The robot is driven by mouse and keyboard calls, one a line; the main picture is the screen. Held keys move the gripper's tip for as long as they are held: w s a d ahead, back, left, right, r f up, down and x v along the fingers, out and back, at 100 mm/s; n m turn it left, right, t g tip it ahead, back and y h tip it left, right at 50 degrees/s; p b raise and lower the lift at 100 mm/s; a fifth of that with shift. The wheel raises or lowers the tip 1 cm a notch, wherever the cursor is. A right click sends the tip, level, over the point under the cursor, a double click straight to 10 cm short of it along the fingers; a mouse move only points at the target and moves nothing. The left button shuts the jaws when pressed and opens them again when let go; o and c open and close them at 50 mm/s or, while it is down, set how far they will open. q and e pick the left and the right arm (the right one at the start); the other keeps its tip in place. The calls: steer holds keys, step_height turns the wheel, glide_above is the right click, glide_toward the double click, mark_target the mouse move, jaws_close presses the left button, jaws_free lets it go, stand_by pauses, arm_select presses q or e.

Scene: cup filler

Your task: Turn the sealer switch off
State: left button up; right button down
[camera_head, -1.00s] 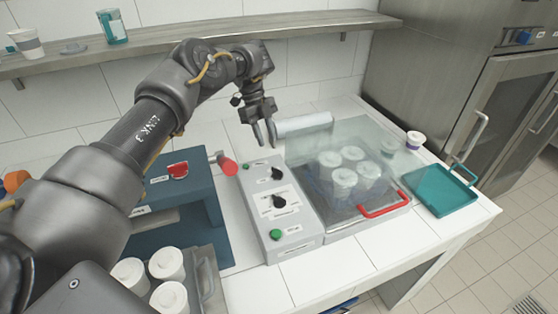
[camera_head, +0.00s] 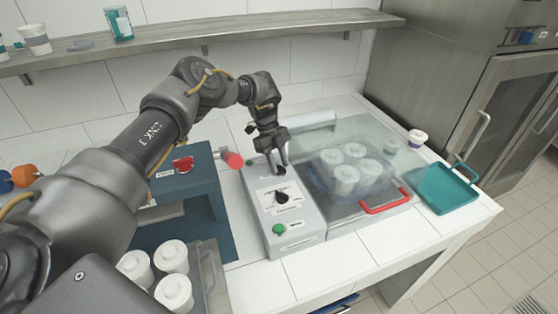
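The grey control box (camera_head: 290,238) stands left of the clear-lidded sealer bed (camera_head: 345,203). On its top are a lower black rotary knob (camera_head: 282,198), a green button (camera_head: 279,229) and a small green light (camera_head: 249,162). A second black knob, farther back, is now mostly hidden by my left gripper (camera_head: 277,168). That gripper points down over this back knob, its fingers slightly apart, one on each side of it. I cannot tell whether they touch it. The labels are too small to read. My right gripper is out of view.
Several white cups (camera_head: 346,176) stand under the clear lid, which has a red handle (camera_head: 386,203). A blue machine with a red switch (camera_head: 183,164) and a red-ended lever (camera_head: 233,160) stands left of the box. A teal tray (camera_head: 446,190) lies at right.

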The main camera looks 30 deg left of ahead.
arm_select(q)
steer(key=c, duration=0.7)
steer(key=shift+s+d, duration=0.1)
jaws_close()
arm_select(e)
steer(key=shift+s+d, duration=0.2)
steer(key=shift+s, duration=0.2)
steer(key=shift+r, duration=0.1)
